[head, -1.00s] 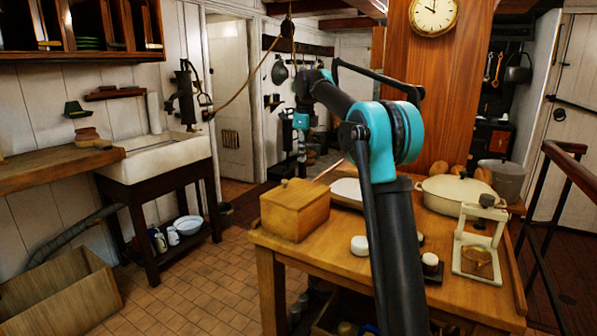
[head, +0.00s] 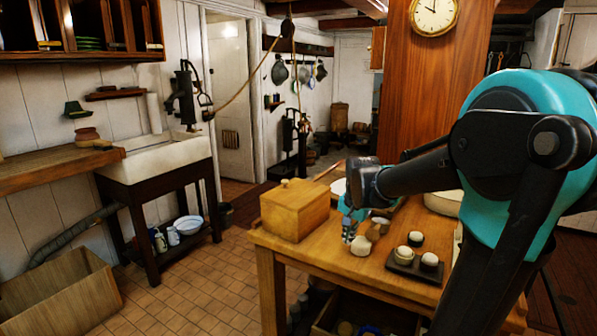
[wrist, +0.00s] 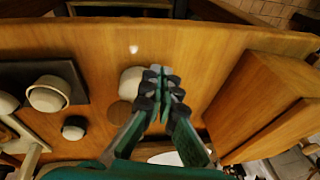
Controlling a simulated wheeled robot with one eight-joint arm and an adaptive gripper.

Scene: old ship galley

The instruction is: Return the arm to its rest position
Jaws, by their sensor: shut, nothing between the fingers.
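My arm (head: 510,190) is bent, with its elbow large at the right of the head view and its forearm reaching left over the wooden table (head: 268,247). My gripper (head: 350,226) hangs over the table, fingers pointing down, to the right of the wooden box (head: 295,210). In the wrist view the fingertips of my gripper (wrist: 162,78) are together with nothing between them. A small white pot (head: 361,247) shows close to the fingertips; in the wrist view the white pot (wrist: 130,82) is just left of them. I cannot tell whether they touch it.
A dark tray (head: 398,271) with small white pots lies right of my gripper. The wooden box (wrist: 262,95) stands right of the fingers in the wrist view. My arm hides much of the table's right side. The tiled floor (head: 195,290) left of the table is clear.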

